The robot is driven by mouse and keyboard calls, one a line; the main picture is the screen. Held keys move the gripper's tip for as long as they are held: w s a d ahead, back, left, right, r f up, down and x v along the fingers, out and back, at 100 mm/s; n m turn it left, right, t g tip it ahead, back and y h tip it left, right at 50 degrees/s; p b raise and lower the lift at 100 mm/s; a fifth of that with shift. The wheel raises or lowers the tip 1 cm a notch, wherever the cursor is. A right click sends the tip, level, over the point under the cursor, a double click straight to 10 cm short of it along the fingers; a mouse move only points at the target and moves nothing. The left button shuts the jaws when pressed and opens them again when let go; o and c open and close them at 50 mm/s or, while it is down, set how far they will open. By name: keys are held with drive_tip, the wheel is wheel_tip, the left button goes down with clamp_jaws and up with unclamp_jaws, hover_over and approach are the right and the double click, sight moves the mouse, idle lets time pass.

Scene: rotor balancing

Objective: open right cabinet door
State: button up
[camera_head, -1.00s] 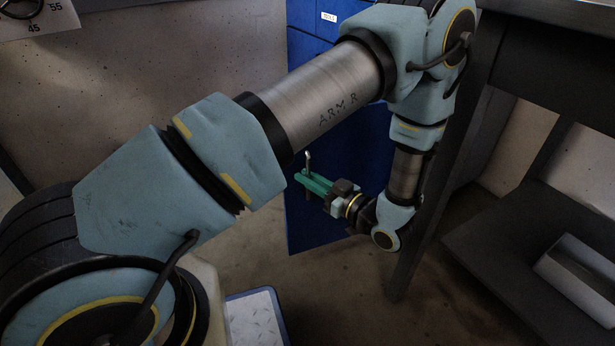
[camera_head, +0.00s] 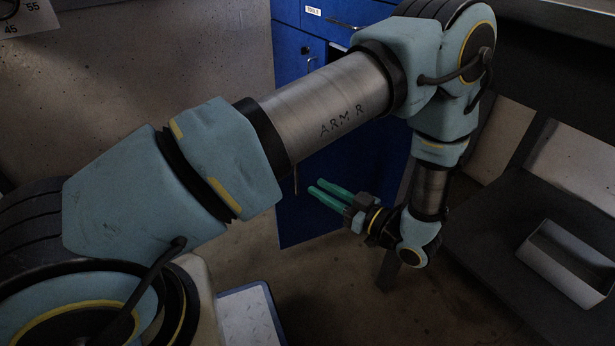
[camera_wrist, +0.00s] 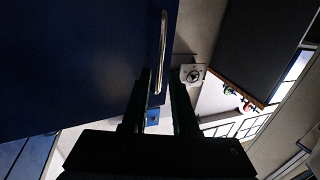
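The blue cabinet (camera_head: 300,55) stands behind my arm, which hides much of its front. In the head view, a blue door panel (camera_head: 300,222) shows below my arm, with part of an upright metal handle (camera_head: 296,180) near its left edge. My gripper (camera_head: 314,188) is open and empty, its two green fingers parallel and pointing left, just right of the handle. In the wrist view, the bar handle (camera_wrist: 162,45) runs along the edge of the blue panel (camera_wrist: 80,60); its near end lines up between the dark fingers (camera_wrist: 158,95). I cannot tell how far the door stands open.
A dark bench or table (camera_head: 550,30) is at the upper right. Below it is a dark shelf (camera_head: 480,240) with a grey open box (camera_head: 570,260). A light panel with a blue rim (camera_head: 250,315) is at the bottom. Bare floor lies below the cabinet.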

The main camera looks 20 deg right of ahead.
drive_tip(key=shift+v, duration=1.25)
